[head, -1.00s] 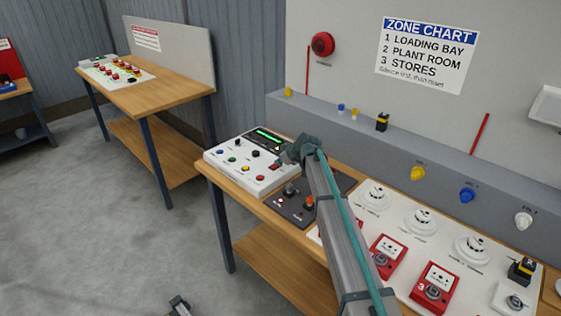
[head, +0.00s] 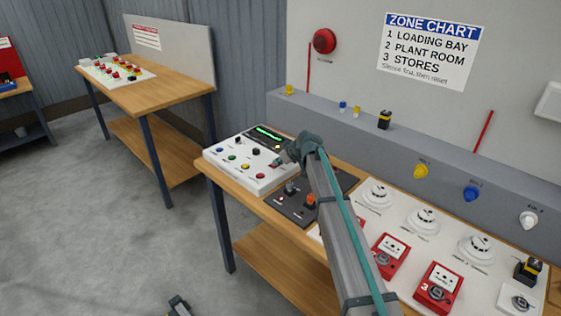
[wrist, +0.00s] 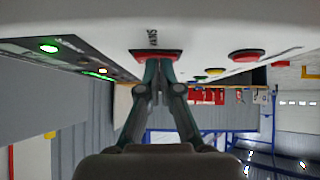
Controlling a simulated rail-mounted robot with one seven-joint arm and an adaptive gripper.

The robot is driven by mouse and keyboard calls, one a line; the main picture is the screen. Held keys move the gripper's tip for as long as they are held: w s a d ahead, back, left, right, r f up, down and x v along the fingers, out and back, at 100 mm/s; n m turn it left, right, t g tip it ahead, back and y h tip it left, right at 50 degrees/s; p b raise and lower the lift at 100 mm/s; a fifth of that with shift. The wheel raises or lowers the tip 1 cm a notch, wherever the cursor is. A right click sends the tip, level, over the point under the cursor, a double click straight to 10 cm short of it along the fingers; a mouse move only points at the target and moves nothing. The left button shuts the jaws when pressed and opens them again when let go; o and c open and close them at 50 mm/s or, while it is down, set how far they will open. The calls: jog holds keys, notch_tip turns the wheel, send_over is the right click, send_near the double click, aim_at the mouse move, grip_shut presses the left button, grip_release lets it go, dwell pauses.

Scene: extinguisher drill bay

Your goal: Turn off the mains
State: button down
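The mains switch is a red rocker (wrist: 155,54) on the white control panel (head: 223,169), with the label MAINS upside down beside it in the wrist view. My gripper (wrist: 158,64) has its two fingers close together, with nothing seen between them. Its tips are at the rocker's near edge and seem to touch it. In the head view my gripper (head: 284,160) is at the right side of the panel, and my wrist hides part of that area. The panel's green display (head: 268,134) is lit. A green lamp (wrist: 48,48) glows in the wrist view.
A red button (head: 260,176) and several coloured buttons are on the panel near my gripper. A dark plate with an orange-topped switch (head: 310,201) lies to the right. Red call points (head: 390,250) and white detectors (head: 422,220) stand farther right along the bench.

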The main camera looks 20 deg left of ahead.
jog(key=shift+a, duration=0.1)
jog(key=shift+r, duration=0.25)
jog(key=r, duration=0.4)
jog(key=shift+s, duration=0.2)
jog(key=b+v, duration=0.2)
jog(key=v, duration=0.7)
jog(key=shift+d+b, duration=0.3)
jog(key=shift+b, duration=0.05)
jog(key=shift+d+r, duration=0.1)
jog(key=shift+d, duration=0.05)
